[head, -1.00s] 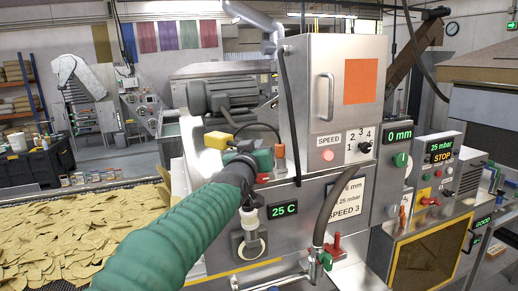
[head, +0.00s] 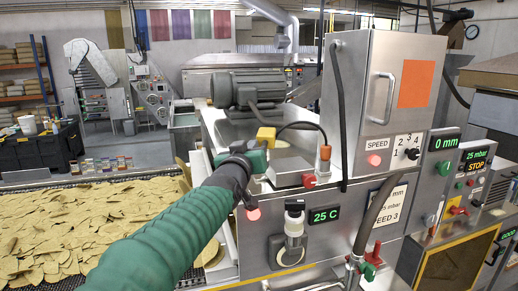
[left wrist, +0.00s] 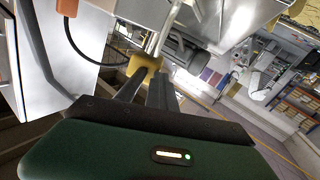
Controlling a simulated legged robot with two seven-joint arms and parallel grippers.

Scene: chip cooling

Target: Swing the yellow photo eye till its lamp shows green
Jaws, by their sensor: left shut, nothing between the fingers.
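The yellow photo eye (head: 265,137) is a small block with a black cable, in front of the grey motor in the head view. In the left wrist view the yellow photo eye (left wrist: 143,63) sits on a metal rod just beyond my fingertips. My left gripper (head: 256,158), green and black, is just below it in the head view. In the left wrist view the dark fingers of my left gripper (left wrist: 148,76) are shut, close to the yellow block; I cannot tell whether they touch it. No green lamp shows on the photo eye. My right gripper is not in view.
An orange-capped part (head: 325,152) stands right of the photo eye, before the steel cabinet (head: 384,100). A 25 C display (head: 324,215) is on the front panel. Chips cover the belt (head: 60,190) at left.

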